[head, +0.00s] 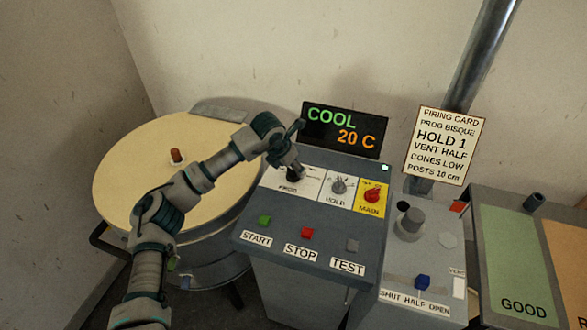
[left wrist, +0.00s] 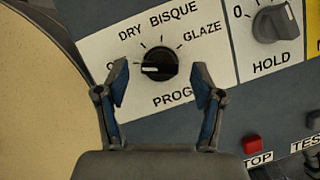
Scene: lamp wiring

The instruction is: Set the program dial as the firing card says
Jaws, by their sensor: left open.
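The black program dial (left wrist: 160,64) sits on a white plate marked DRY, BISQUE and GLAZE, with PROG below. Its white mark points left, towards a label partly hidden by a finger. In the head view the dial (head: 292,176) is partly covered by my left gripper (head: 296,166). In the left wrist view my left gripper (left wrist: 160,76) is open, its fingers on either side of the dial, with gaps showing between them and the knob. The firing card (head: 446,145) reads PROG BISQUE, HOLD 1, VENT HALF, CONES LOW, POSTS 10 cm. My right gripper is out of view.
The HOLD dial (head: 338,186) and red MAIN switch (head: 372,194) are right of the program dial. START (head: 265,220), STOP (head: 306,233) and TEST (head: 352,245) buttons lie below. The display (head: 344,129) reads COOL 20 C. A round kiln lid (head: 125,185) is at left.

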